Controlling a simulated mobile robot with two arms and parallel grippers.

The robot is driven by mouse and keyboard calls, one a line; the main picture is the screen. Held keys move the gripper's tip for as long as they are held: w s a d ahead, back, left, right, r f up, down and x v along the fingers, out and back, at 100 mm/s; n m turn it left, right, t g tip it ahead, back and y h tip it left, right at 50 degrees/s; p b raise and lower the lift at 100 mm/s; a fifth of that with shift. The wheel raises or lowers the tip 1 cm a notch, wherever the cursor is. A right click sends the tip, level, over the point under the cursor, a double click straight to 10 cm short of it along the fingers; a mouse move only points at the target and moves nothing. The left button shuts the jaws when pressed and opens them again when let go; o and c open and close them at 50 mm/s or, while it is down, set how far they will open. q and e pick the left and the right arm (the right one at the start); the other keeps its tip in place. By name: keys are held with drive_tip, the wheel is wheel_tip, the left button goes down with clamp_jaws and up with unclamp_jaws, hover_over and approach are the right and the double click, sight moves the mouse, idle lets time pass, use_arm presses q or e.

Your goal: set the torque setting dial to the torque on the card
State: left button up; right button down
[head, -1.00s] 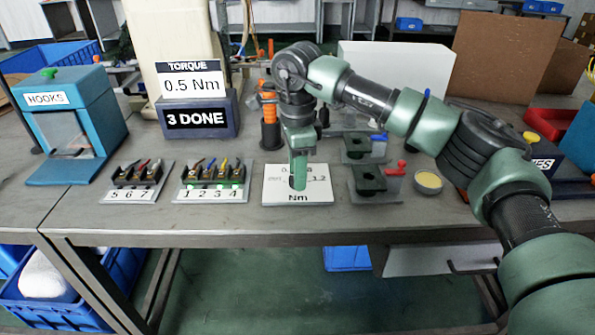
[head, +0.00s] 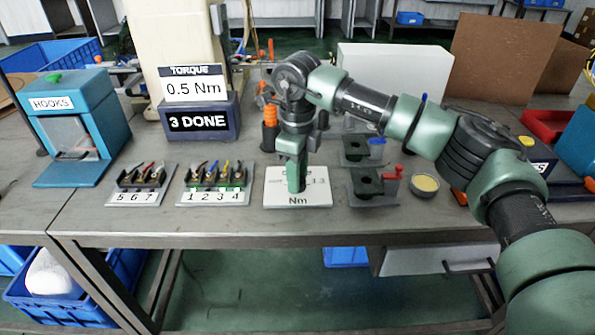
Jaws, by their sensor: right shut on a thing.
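The torque card (head: 194,89) stands at the back left and reads 0.5 Nm. The dial sits on a white plate (head: 318,197) marked Nm at the middle of the table's front. My right gripper (head: 296,186) points straight down over this plate and is shut on the dial. The dial itself and its pointer are hidden behind the gripper, and most of the scale numbers are covered or too small to read. I cannot tell the setting. My left gripper is not in view.
A dark block (head: 199,121) reading 3 DONE is under the card. Left of the plate are numbered racks 1–4 (head: 214,197) and 5–7 (head: 136,198). A teal HOOKS box (head: 98,118) stands far left. Grey fixtures (head: 371,201) and a yellow-filled dish (head: 425,184) are close on the right.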

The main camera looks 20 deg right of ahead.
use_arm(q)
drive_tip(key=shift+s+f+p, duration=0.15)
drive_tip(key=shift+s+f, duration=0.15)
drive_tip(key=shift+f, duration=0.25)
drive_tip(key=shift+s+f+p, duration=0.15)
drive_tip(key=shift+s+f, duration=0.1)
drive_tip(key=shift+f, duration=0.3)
use_arm(e)
drive_tip(key=shift+m, duration=1)
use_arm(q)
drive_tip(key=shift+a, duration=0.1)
use_arm(e)
drive_tip(key=c, duration=1)
unclamp_jaws()
drive_tip(key=shift+o, duration=0.2)
wheel_tip(320, 180, up, 7)
drive_tip(key=shift+f+p, duration=0.15)
drive_tip(key=shift+p, duration=0.15)
drive_tip(key=shift+r, duration=0.5)
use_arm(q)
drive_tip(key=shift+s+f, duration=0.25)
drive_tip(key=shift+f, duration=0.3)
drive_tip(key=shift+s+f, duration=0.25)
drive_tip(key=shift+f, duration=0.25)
